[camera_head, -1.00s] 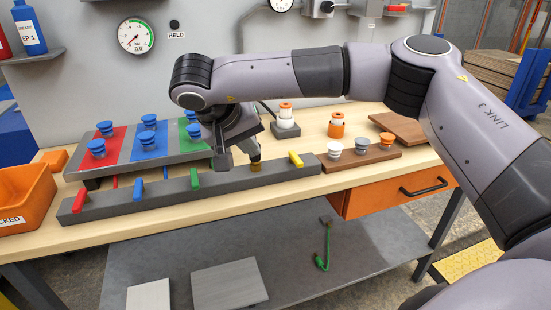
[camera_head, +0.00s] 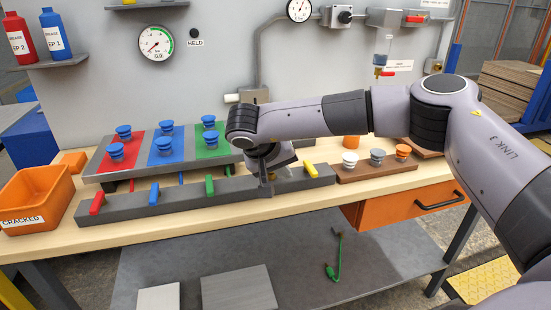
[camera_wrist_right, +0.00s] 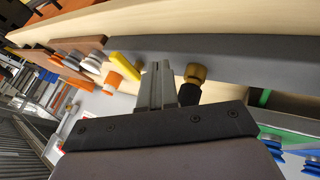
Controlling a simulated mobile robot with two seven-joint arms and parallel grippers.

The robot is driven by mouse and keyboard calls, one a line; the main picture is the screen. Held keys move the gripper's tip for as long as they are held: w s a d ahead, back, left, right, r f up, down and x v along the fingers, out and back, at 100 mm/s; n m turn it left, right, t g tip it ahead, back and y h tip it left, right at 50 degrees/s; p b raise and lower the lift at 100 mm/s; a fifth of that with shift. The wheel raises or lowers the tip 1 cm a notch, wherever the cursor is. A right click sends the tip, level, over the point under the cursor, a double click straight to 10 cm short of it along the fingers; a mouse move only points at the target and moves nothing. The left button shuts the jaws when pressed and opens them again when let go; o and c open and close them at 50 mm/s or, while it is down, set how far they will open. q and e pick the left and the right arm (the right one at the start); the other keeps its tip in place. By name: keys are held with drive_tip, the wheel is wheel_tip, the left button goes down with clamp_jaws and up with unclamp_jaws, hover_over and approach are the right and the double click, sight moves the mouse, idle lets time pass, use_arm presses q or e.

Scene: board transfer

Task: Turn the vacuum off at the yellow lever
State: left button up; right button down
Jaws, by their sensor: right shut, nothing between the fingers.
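The yellow lever (camera_head: 311,169) sits at the right end of the long grey bar (camera_head: 130,208) on the bench. It lies slanted across the bar's top. My right gripper (camera_head: 266,187) is shut and empty, at the bar just left of the lever in the head view. In the right wrist view the closed fingers (camera_wrist_right: 157,72) lie between the yellow lever (camera_wrist_right: 126,70) and a brass fitting (camera_wrist_right: 195,73). The fingers look close to the lever, with a small gap. Whether they touch the bar cannot be told. My left gripper is out of view.
Red (camera_head: 97,203), blue (camera_head: 154,194) and green (camera_head: 209,186) levers stand along the same bar. Behind it is a coloured board (camera_head: 132,166) with blue suction cups. A wooden block (camera_head: 375,170) with small cups is right of the yellow lever. A gauge (camera_head: 155,40) hangs on the wall.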

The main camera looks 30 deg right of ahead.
sight(310, 168)
drive_tip(key=shift+s+d+f+p, duration=0.1)
drive_tip(key=shift+s+d+p, duration=0.1)
drive_tip(key=shift+d, duration=0.85)
drive_tip(key=shift+s+d+f+p, duration=0.1)
drive_tip(key=shift+s+d+p, duration=0.1)
drive_tip(key=shift+d, duration=0.85)
